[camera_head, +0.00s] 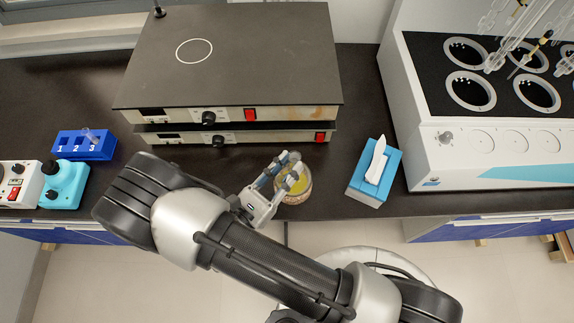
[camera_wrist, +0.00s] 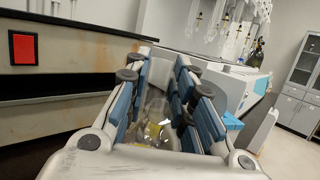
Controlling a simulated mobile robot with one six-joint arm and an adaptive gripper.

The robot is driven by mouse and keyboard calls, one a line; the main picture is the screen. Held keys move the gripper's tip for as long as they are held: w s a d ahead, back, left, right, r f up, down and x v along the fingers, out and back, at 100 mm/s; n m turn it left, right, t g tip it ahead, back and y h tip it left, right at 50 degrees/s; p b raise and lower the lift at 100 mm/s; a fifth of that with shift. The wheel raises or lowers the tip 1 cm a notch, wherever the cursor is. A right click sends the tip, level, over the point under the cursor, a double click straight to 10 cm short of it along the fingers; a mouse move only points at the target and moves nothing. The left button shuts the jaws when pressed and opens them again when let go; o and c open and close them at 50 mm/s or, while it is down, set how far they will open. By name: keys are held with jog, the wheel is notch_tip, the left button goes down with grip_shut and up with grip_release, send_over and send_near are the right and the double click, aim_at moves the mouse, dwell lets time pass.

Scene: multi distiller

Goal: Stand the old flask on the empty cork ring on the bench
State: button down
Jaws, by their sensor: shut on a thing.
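The flask (camera_head: 299,186) is a clear round glass with yellow liquid in it, near the front edge of the dark bench. My gripper (camera_head: 289,169) is shut on it from the left, with the fingers around its upper part. In the wrist view the flask (camera_wrist: 156,130) shows as clear glass with some yellow between the blue finger pads. A tan rim, which looks like the cork ring (camera_head: 296,202), shows just below the flask. I cannot tell whether the flask rests on it or hangs slightly above it. The fingers hide the neck.
Two stacked hotplates (camera_head: 237,60) stand behind the gripper. A tissue box (camera_head: 359,184) stands to the right, with the white multi-distiller (camera_head: 485,150) beyond it. A blue numbered rack (camera_head: 84,146) and a turquoise device (camera_head: 65,186) stand at the left. Bare bench lies between flask and tissue box.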

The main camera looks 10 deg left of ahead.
jog(key=shift+f, duration=0.2)
jog(key=c, duration=1.3)
grip_release()
jog(key=v, duration=1.2)
